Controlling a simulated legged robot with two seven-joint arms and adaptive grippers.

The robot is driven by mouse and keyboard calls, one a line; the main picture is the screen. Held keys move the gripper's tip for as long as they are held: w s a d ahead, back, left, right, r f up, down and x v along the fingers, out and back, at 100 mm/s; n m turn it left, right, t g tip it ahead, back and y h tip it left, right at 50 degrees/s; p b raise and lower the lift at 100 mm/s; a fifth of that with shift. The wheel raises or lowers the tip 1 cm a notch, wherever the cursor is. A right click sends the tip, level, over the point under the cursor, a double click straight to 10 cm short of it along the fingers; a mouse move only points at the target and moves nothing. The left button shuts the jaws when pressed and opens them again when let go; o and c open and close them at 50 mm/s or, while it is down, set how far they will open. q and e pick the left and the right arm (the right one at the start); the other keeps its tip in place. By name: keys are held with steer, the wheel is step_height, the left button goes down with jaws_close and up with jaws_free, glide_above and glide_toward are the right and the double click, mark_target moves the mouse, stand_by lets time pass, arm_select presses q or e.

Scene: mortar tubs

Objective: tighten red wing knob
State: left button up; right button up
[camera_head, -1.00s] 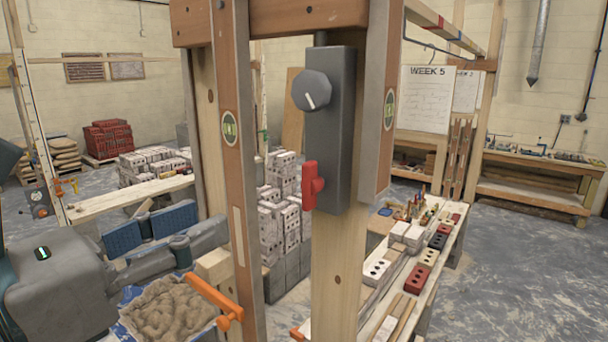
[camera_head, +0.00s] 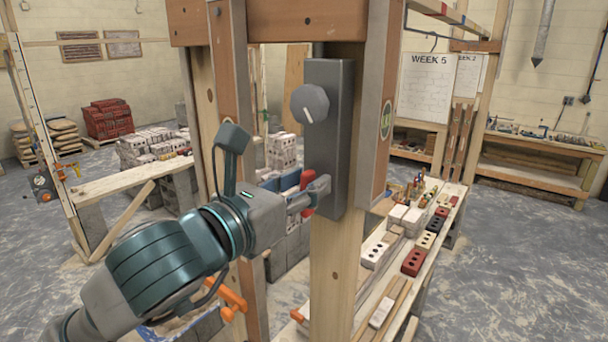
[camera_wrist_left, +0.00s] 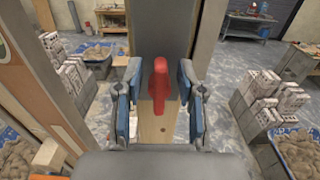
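The red wing knob (camera_head: 307,179) sits low on the front of a dark grey box (camera_head: 340,145) fixed to a wooden post. My left gripper (camera_head: 314,187) is at the knob and partly hides it in the head view. In the left wrist view the red knob (camera_wrist_left: 158,88) stands upright between the two blue-padded fingers of my left gripper (camera_wrist_left: 157,98). The fingers are apart, with a gap on each side of the knob, the right finger nearer to it. My right gripper is not in view.
A grey round dial (camera_head: 310,103) with a white mark sits above the knob on the same box. Wooden posts stand close on both sides. An orange clamp handle (camera_head: 232,300) is below my left arm. A bench with bricks (camera_head: 414,262) stands behind at the right.

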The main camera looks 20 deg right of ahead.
mark_target(331, 196)
arm_select(q)
jaws_close()
steer(key=shift+d+f, duration=0.1)
steer(key=shift+f, duration=0.1)
stand_by(0.3)
steer(key=shift+s+d+f+m+b, duration=0.1)
steer(key=shift+s+f+m+b, duration=0.1)
steer(key=shift+m+b, duration=0.7)
steer(key=m+b, duration=0.1)
steer(key=m, duration=0.4)
steer(key=s+f+m+b, duration=0.1)
steer(key=m+b, duration=0.1)
steer(key=m, duration=0.3)
steer(key=d+m+b, duration=0.1)
steer(key=m, duration=0.5)
steer(key=shift+s+f+b, duration=0.15)
steer(key=shift+f+b, duration=0.2)
steer(key=shift+f, duration=0.05)
